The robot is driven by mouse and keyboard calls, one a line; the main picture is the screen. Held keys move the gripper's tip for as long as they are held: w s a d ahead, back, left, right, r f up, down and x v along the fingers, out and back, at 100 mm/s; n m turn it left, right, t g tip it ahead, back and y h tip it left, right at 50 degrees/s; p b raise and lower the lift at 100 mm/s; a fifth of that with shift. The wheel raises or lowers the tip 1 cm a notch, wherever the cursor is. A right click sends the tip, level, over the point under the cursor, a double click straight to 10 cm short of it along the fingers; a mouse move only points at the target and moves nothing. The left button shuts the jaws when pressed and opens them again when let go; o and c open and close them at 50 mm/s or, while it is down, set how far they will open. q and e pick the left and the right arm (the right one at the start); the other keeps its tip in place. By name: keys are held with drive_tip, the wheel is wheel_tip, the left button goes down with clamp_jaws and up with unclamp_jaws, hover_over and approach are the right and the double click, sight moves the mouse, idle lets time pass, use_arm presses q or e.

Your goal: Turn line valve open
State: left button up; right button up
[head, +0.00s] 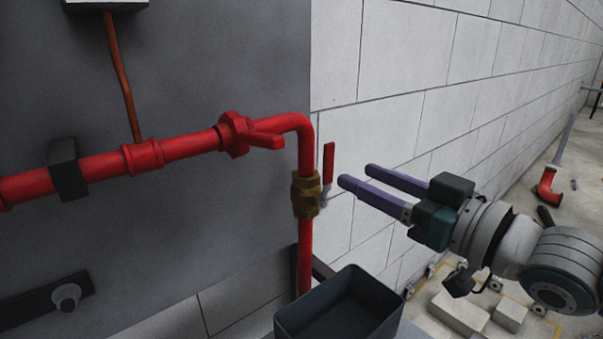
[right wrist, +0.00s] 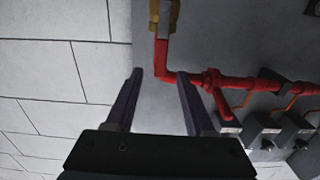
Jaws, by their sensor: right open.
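A brass valve (head: 306,195) sits on the vertical part of the red pipe. Its red lever handle (head: 328,163) stands upright beside the pipe, on the side toward my right gripper. My right gripper (head: 357,176) is open and empty, just to the right of the handle, its fingers pointing left toward it without visible contact. In the right wrist view the brass valve (right wrist: 175,15) is cut off at the top edge, and the fingers of my right gripper (right wrist: 159,74) are spread apart. My left gripper is not in view.
Another red valve lever (head: 265,140) is on the horizontal red pipe (head: 100,167) to the left. An open dark bin (head: 340,305) stands below the brass valve. A grey panel (head: 200,60) and white block wall (head: 400,60) lie behind. Pale blocks (head: 460,312) lie on the floor at right.

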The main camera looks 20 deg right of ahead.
drive_tip(key=shift+v, duration=1.1)
drive_tip(key=s+a+f+g+h+p, duration=0.3)
drive_tip(key=s+a+g+p, duration=0.2)
drive_tip(key=s+a, duration=0.1)
drive_tip(key=s+d+r+m+g+h+p, duration=0.1)
drive_tip(key=s+r+m+g+h+p, duration=0.2)
drive_tip(key=s+g, duration=0.95)
drive_tip(key=s+r+t+p, duration=0.2)
drive_tip(key=s+r+p, duration=0.1)
drive_tip(key=r+p, duration=1.5)
drive_tip(key=s+r+n+t+p, duration=0.1)
drive_tip(key=s+r+t+p, duration=0.1)
drive_tip(key=r+p, duration=1.7)
drive_tip(key=shift+s+d+r+p, duration=0.15)
drive_tip(key=shift+s+r+p, duration=0.1)
drive_tip(key=shift+s+p, duration=0.6)
